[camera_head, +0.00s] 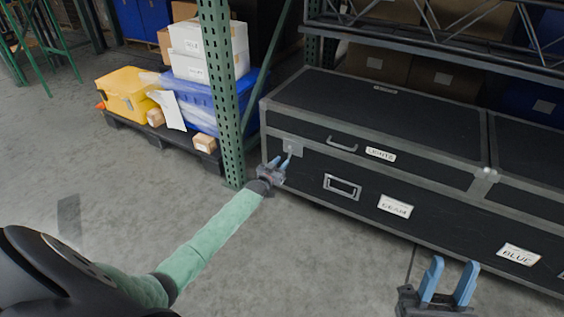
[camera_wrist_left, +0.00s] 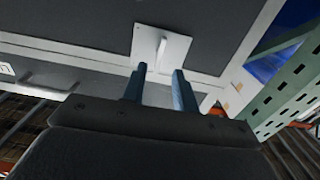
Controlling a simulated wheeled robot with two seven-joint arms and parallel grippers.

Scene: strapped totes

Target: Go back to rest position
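My left gripper (camera_head: 277,163) reaches out on its green-sleeved arm to the left end of a long black case with grey edging (camera_head: 350,160). Its blue fingers are apart, close to a pale metal latch plate (camera_head: 292,146) on the case front. In the left wrist view the left gripper (camera_wrist_left: 158,88) is open, and the latch plate (camera_wrist_left: 161,48) with its upright tab lies just beyond the fingertips. Contact cannot be told. My right gripper (camera_head: 449,268) is at the lower right, fingers apart and empty, in front of the case.
A green perforated rack post (camera_head: 222,90) stands just left of the case. Behind it, a pallet (camera_head: 150,130) carries a yellow tote (camera_head: 130,92), a blue tote and white boxes (camera_head: 208,50). The grey floor (camera_head: 100,185) at left is mostly clear.

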